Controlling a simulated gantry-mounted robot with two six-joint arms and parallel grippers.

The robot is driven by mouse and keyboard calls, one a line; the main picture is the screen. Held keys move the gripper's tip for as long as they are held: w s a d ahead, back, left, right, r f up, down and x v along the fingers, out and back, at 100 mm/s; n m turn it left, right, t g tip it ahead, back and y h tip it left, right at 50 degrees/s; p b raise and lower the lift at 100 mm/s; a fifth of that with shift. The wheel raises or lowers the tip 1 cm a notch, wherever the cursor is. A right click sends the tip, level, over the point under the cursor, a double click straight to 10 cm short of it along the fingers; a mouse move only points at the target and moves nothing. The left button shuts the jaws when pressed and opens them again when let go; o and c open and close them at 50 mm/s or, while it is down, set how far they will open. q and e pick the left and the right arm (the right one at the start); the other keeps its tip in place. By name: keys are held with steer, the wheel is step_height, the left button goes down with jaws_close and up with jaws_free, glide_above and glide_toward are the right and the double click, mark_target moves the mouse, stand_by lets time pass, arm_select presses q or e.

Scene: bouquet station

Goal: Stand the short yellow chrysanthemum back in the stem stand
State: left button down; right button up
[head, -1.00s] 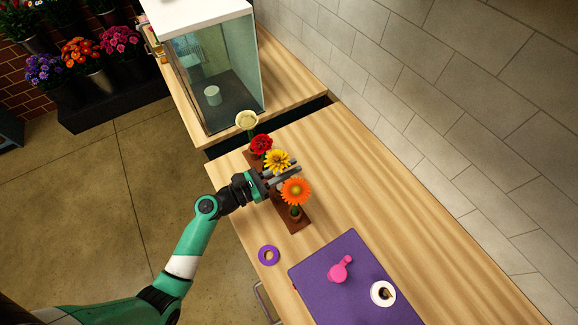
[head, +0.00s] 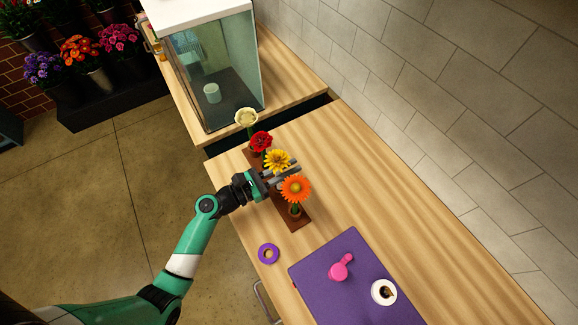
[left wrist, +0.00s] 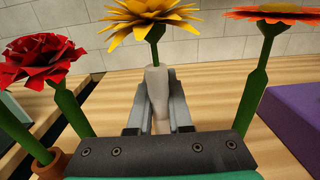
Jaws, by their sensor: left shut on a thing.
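The yellow chrysanthemum (head: 277,160) is upright in my left gripper (head: 284,172), between the red flower (head: 261,141) and the orange flower (head: 295,188). In the left wrist view its yellow head (left wrist: 150,12) stands above the fingers (left wrist: 158,105), which are closed around its stem. The lower end of the stem is hidden, so I cannot tell whether it sits in a hole. The brown stem stand (head: 299,223) lies under the flowers, partly covered by my gripper. My right gripper is not in view.
A cream flower (head: 247,118) stands at the stand's far end. A purple ring (head: 268,254), a purple mat (head: 318,287), a pink bottle-like object (head: 340,268) and a white cup (head: 383,292) are nearer. A glass cabinet (head: 235,65) stands behind. The table right of the stand is clear.

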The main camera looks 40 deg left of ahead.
arm_select(q)
steer(key=shift+f, duration=0.35)
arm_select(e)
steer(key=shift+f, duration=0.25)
arm_select(q)
steer(key=shift+c, duration=1)
jaws_free()
steer(key=shift+s, duration=0.1)
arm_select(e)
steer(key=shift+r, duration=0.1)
